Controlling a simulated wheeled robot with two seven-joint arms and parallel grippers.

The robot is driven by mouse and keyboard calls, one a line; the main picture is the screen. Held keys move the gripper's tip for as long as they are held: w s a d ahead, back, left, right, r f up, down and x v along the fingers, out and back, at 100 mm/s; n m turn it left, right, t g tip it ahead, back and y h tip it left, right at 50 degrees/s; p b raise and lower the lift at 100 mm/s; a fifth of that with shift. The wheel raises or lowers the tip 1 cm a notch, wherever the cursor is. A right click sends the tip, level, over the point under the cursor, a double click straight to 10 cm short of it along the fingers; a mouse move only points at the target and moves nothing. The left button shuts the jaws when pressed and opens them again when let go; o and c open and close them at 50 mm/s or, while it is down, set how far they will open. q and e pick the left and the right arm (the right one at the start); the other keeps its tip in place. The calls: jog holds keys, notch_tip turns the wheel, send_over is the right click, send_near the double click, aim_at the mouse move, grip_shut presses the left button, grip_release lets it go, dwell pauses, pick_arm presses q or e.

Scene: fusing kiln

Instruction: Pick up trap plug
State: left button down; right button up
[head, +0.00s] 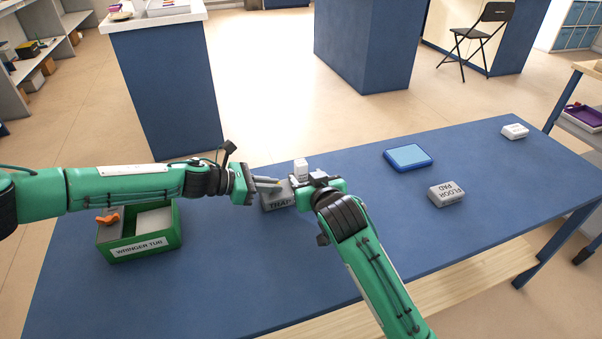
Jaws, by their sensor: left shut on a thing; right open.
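The trap plug is a grey block (278,203) with "TRAP" readable on its front; the rest of any lettering is hidden. It is at the middle of the blue table in the head view. My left gripper (268,184) reaches in from the left and is shut on the block at its upper left side. My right gripper (316,180) is open, just right of the block, and its wrist covers the block's right end. I cannot tell whether the block is clear of the table.
A small white object (301,168) stands just behind the block, close to both grippers. A green tub (145,247) labelled "WRINGER TUB" is at left. A blue tray (408,158), a grey "FLOOR PAD" block (446,194) and a white block (515,131) lie at right. The table's front right is clear.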

aim_at(303, 173)
jog(key=shift+x, duration=2.7)
jog(key=c, duration=1)
